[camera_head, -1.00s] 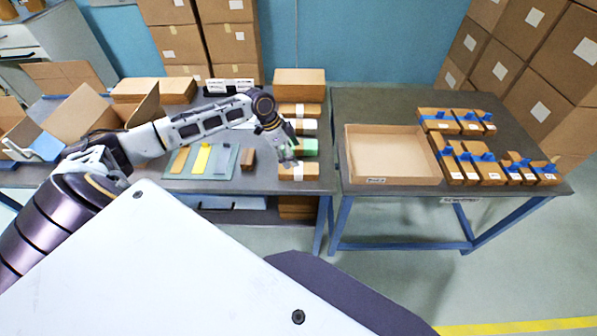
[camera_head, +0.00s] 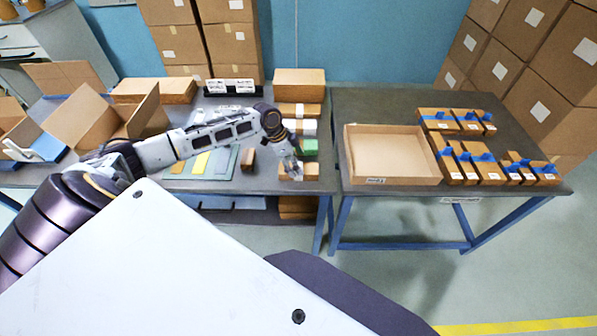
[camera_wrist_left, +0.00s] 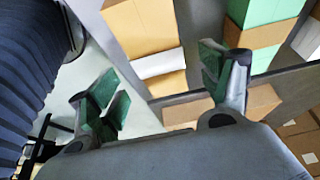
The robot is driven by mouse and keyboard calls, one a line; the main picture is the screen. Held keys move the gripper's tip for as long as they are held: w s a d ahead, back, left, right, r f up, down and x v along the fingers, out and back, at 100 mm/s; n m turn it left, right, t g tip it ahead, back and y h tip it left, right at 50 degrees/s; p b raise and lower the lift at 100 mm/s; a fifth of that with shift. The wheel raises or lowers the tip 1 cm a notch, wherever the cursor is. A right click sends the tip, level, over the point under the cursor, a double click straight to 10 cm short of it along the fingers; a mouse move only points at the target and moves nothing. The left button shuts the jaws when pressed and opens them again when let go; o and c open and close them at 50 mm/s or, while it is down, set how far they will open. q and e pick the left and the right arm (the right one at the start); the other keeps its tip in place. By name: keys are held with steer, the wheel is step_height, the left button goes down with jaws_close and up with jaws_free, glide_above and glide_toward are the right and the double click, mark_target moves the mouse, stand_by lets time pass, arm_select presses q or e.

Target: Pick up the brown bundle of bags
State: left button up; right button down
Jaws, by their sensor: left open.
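The brown bundle of bags with a white band (camera_head: 312,171) lies at the near end of a row of bundles, by the front edge of the left table. My left gripper (camera_head: 291,168) is over it and partly hides it. In the left wrist view, the brown bundle (camera_wrist_left: 141,25) lies beyond and between the fingertips of my open left gripper (camera_wrist_left: 158,85). Nothing is between the fingers, and contact with the bundle cannot be seen. My right gripper is not in view.
A green bundle (camera_head: 309,146) lies just behind the brown one, with white and brown bundles further back. A small brown block (camera_head: 248,158) is to the left.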

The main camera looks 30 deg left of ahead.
arm_select(q)
steer(key=shift+a+x, duration=0.1)
steer(key=shift+x, duration=0.9)
steer(key=shift+a+x, duration=0.15)
steer(key=shift+x, duration=0.9)
steer(key=shift+s, duration=0.15)
steer(key=c, duration=1.2)
